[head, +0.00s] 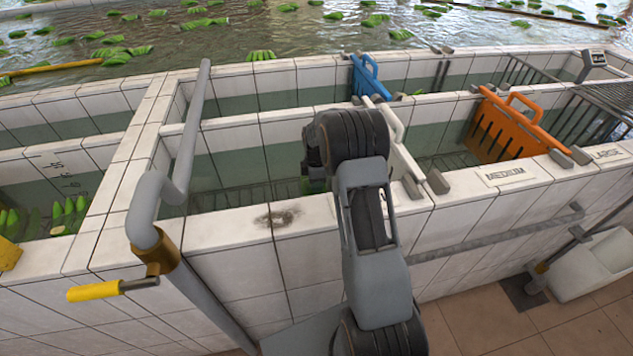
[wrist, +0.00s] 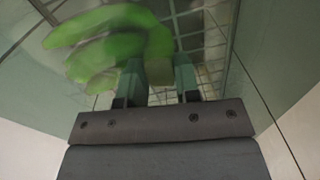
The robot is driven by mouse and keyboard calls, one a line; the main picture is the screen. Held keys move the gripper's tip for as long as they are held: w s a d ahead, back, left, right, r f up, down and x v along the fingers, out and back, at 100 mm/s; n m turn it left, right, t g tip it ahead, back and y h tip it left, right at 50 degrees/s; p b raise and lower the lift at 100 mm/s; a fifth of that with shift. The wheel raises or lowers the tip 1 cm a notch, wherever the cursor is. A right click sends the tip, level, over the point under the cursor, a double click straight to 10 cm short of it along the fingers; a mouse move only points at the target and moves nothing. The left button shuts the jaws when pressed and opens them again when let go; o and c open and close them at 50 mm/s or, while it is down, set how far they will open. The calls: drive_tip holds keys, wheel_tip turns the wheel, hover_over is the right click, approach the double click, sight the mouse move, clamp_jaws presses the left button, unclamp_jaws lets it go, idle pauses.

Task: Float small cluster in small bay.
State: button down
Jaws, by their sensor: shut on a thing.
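A small cluster of green bananas (wrist: 105,45) is held in my gripper (wrist: 158,85) in the wrist view, extending up and left from the fingers. My gripper is shut on the cluster's right end, and the picture looks greenish, as through water. In the head view my arm reaches over the front wall, and only a sliver of green (head: 309,187) shows beside the wrist. The bay beneath (head: 225,232) is tiled and water-filled, with a grating on its floor; its name label is not visible, hidden or out of view.
A white divider gate (head: 398,128) stands right of my arm. Beyond it is the bay labelled MEDIUM (head: 505,173) with an orange gate (head: 498,125). A blue gate (head: 368,77) stands behind. A grey pipe (head: 188,140) rises at the left. Loose bananas float in the far channel.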

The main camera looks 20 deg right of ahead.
drive_tip(key=shift+f, duration=0.15)
drive_tip(key=c, duration=0.8)
unclamp_jaws()
drive_tip(key=shift+o, duration=0.2)
wheel_tip(320, 180, up, 31)
drive_tip(key=p, duration=1.4)
drive_tip(key=shift+w+p, duration=0.25)
drive_tip(key=shift+p, duration=0.1)
drive_tip(key=shift+d, duration=0.2)
